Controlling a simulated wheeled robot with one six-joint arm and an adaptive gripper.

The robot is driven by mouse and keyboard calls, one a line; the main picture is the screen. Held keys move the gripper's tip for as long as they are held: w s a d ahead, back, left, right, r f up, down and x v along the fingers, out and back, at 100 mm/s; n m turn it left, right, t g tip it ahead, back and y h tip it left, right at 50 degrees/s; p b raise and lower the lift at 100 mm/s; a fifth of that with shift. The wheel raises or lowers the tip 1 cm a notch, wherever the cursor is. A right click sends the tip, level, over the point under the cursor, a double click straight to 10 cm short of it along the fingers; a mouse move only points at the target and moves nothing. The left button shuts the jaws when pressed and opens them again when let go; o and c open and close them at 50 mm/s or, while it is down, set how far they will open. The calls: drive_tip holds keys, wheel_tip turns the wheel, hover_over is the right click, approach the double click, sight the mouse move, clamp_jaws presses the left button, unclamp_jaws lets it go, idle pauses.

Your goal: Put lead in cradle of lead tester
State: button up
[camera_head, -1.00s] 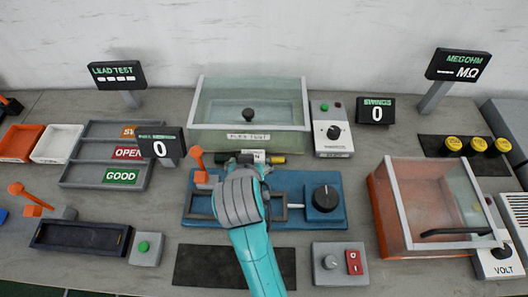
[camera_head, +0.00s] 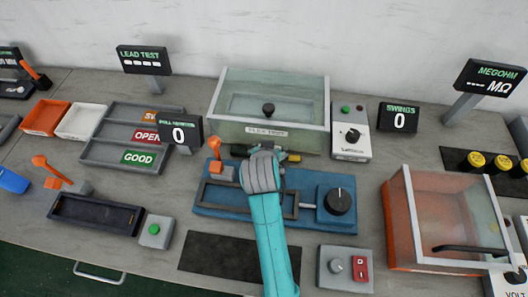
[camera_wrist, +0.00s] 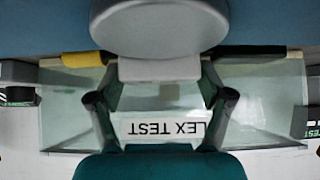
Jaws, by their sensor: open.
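A dark bar-like piece with a yellow end (camera_head: 293,157) lies between the blue fixture and the FLEX TEST box; it may be the lead, but my arm hides its middle. Its yellow end also shows in the wrist view (camera_wrist: 83,59). My gripper (camera_wrist: 161,102) is open, its dark fingers spread in front of the FLEX TEST label; nothing is seen between the fingertips. In the head view my grey wrist covers the gripper. A LEAD TEST display (camera_head: 143,60) stands at the back left. A dark trough (camera_head: 95,214) with an orange lever lies front left; I cannot tell if it is the cradle.
The blue fixture (camera_head: 325,225) with a black knob lies under my arm. The clear FLEX TEST box (camera_head: 225,128) stands behind it. Sorting trays (camera_head: 108,155) lie left, and an orange clear-lidded box (camera_head: 397,230) right. The dark mat (camera_head: 215,256) in front is bare.

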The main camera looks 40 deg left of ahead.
drive_tip(key=c, duration=0.9)
drive_tip(key=shift+c, duration=0.2)
